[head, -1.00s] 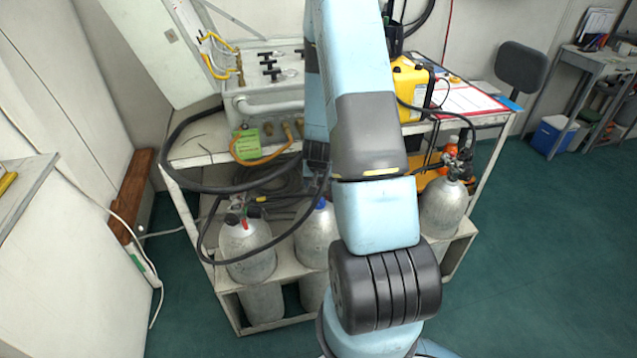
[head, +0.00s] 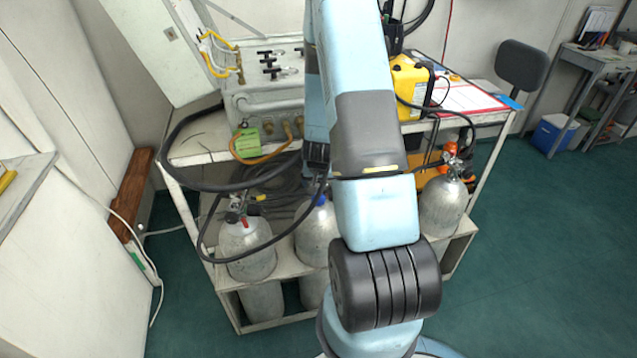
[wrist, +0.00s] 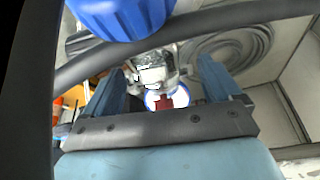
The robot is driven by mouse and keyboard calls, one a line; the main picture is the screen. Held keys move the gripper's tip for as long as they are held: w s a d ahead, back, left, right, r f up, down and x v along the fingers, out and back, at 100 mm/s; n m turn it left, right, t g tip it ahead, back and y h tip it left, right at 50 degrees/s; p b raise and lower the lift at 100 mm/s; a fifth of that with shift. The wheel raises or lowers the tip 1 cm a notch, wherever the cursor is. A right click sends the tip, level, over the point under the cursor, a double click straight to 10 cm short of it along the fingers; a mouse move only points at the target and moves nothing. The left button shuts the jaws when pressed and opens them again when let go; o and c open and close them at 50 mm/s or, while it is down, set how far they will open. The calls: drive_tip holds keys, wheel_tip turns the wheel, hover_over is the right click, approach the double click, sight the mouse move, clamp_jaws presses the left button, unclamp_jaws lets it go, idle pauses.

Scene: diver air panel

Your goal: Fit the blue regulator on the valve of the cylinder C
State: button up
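In the wrist view the blue regulator shows as a large blue knob (wrist: 122,14) with a metal body (wrist: 155,68) below it. In the head view my arm hides most of the gripper, above the middle cylinder (head: 317,238). A left cylinder (head: 247,250) and a right cylinder (head: 443,205) stand in the rack. I can read no letter C. Contact between regulator and any valve is hidden.
A black hose (head: 206,240) loops from near my gripper over the left cylinder. The white rack (head: 285,268) holds the cylinders under a bench with an air panel (head: 262,100) and a yellow case (head: 408,88). Green floor (head: 545,270) is free at right.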

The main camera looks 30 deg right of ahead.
drive_tip(key=shift+o, duration=0.7)
drive_tip(key=v, duration=1.3)
drive_tip(key=shift+r, duration=0.35)
drive_tip(key=shift+a, duration=0.1)
drive_tip(key=s+a+r+n+t+y, duration=0.1)
drive_tip(key=s+a+r+n, duration=0.3)
drive_tip(key=r, duration=0.6)
drive_tip(key=s+a+r+m+y, duration=0.1)
drive_tip(key=a+r+y, duration=0.1)
drive_tip(key=a+r, duration=0.6)
drive_tip(key=s+a+r+n, duration=0.1)
drive_tip(key=s+a+r, duration=0.1)
drive_tip(key=s+r, duration=0.4)
drive_tip(key=s+a+r+n, duration=0.1)
drive_tip(key=s+r+n, duration=0.1)
drive_tip(key=s+r, duration=0.5)
drive_tip(key=s, duration=0.3)
drive_tip(key=shift+a+t+h, duration=0.3)
drive_tip(key=shift+a+t, duration=0.1)
drive_tip(key=shift+s, duration=0.1)
drive_tip(key=shift+c, duration=0.2)
